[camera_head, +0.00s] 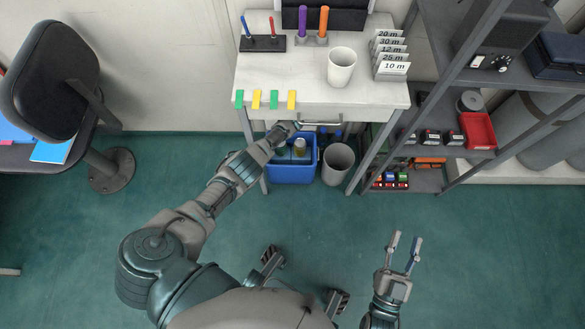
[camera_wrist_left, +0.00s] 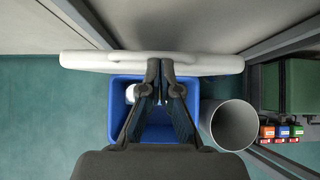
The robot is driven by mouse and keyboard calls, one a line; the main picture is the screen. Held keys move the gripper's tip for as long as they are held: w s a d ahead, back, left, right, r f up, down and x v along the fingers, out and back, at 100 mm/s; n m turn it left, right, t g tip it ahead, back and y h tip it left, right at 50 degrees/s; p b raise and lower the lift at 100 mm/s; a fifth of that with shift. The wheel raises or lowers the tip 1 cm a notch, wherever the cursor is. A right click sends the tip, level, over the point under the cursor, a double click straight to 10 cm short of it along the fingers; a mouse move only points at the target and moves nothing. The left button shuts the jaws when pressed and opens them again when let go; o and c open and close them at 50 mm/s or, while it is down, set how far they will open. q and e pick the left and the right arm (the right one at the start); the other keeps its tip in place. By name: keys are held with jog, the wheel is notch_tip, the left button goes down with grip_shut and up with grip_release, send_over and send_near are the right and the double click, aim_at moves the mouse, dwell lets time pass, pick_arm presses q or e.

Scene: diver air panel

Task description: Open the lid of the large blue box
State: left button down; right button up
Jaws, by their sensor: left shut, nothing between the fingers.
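A blue open-topped bin (camera_head: 290,174) stands on the floor under the white table, with bottles in it; no lid shows on it. It also appears in the left wrist view (camera_wrist_left: 195,88). A dark blue box (camera_head: 558,55) sits on the upper shelf at the right, cut by the picture edge; its top looks closed. My left gripper (camera_head: 296,125) is at the table's front edge, above the bin. In the left wrist view its fingers (camera_wrist_left: 160,65) are together and empty; whether they touch the table is unclear. My right gripper (camera_head: 405,240) is open and empty over the floor.
The white table (camera_head: 270,75) holds a white cup, pen stands, coloured clips and depth cards. A grey waste bin (camera_head: 337,163) stands right of the blue bin. Metal shelves (camera_head: 455,75) rise at the right, a chair (camera_head: 55,80) at the left.

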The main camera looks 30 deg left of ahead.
pick_arm(q)
jog(key=w+b, duration=0.1)
jog(key=w+a, duration=0.1)
jog(key=shift+w+a+r+b, duration=0.15)
jog(key=shift+w+a+b, duration=0.15)
jog(key=shift+b, duration=0.1)
jog(key=shift+w+a, duration=0.35)
jog(key=shift+a, duration=0.1)
jog(key=shift+d+r, duration=0.1)
pick_arm(e)
jog(key=s+r+t, duration=0.1)
jog(key=r+t, duration=0.1)
jog(key=s+r+m+t, duration=0.1)
jog(key=s+r+t, duration=0.1)
jog(key=t, duration=0.1)
jog(key=shift+s+r, duration=0.15)
jog(key=shift+r, duration=0.2)
pick_arm(q)
jog(key=shift+d+r, duration=0.1)
jog(key=shift+d, duration=0.05)
pick_arm(e)
jog(key=shift+d, duration=0.15)
